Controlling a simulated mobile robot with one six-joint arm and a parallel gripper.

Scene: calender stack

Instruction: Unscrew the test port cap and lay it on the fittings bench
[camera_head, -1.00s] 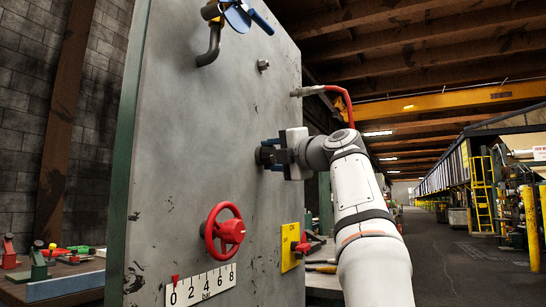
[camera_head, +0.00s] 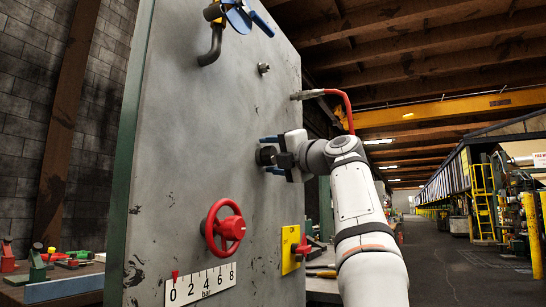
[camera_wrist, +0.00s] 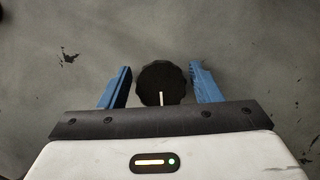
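The test port cap is a black knurled knob (camera_wrist: 161,82) with a pale line mark, on the grey panel (camera_head: 180,140). In the head view the dark cap (camera_head: 265,156) shows at the panel, partly hidden by my gripper (camera_head: 272,155). In the wrist view my gripper (camera_wrist: 161,88) has its two blue fingers apart, one on each side of the cap. There is a visible gap between each finger and the cap. Which surface is the fittings bench I cannot tell.
A red handwheel (camera_head: 225,229) and a bar scale (camera_head: 203,285) are below on the panel. A blue-handled valve (camera_head: 238,17) is above, and a red hose (camera_head: 344,104) runs at upper right. A yellow switch plate (camera_head: 291,249) is at the panel's right edge. A bench with fittings (camera_head: 70,270) stands at left.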

